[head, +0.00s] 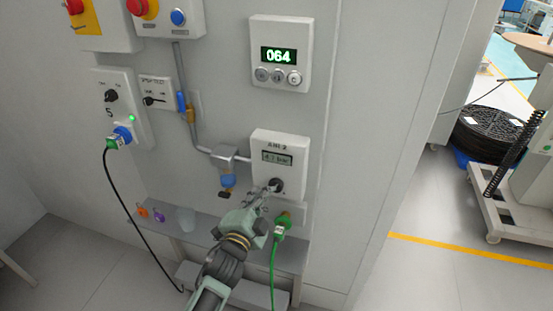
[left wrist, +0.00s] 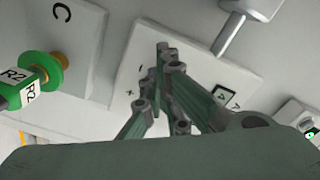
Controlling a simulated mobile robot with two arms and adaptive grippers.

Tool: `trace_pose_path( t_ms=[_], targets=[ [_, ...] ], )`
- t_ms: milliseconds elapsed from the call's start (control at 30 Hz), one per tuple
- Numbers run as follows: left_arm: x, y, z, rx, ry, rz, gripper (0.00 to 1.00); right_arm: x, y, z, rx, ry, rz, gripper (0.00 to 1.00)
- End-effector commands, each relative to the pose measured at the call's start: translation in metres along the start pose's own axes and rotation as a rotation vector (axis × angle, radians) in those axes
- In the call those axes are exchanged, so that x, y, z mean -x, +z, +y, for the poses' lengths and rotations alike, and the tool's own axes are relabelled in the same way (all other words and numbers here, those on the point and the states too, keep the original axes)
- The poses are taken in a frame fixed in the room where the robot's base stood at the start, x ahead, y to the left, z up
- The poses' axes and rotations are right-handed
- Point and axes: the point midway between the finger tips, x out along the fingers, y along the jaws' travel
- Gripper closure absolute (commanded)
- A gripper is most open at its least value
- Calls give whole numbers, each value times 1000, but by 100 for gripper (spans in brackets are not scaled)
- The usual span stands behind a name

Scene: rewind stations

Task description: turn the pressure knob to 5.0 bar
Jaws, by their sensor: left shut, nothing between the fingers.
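The white AIR 2 box (head: 290,146) is on the wall, with a small display (head: 277,158) that reads 4-point-something bar; the last digit is unclear. The dark pressure knob (head: 278,184) is below the display. My left gripper (head: 271,189) is shut with its fingertips at the knob, and I cannot tell whether they touch it. In the left wrist view the shut fingers (left wrist: 164,62) are in front of the tilted box face (left wrist: 135,60), whose plus mark shows beside them. The knob is hidden behind the fingers there. My right gripper is not in view.
A green plug (head: 281,226) with a hanging cable is just below the box; it shows in the left wrist view (left wrist: 32,78). A pipe fitting (head: 228,157) with a blue part is close on the left. A grey ledge (head: 188,240) runs below. A counter (head: 280,54) reads 064 above.

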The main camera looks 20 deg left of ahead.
Motion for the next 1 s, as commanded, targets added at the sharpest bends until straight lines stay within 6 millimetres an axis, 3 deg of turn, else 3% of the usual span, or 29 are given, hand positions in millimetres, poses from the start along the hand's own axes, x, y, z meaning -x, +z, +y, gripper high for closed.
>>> trace_pose_path(
  t_ms=[533,900,1000],
  targets=[
    [55,4,0,-1,3,-9,100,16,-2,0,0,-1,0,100],
    [60,4,0,-4,1,-8,100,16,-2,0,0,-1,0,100],
    [62,4,1,-86,4,-5,100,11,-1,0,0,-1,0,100]
  ],
)
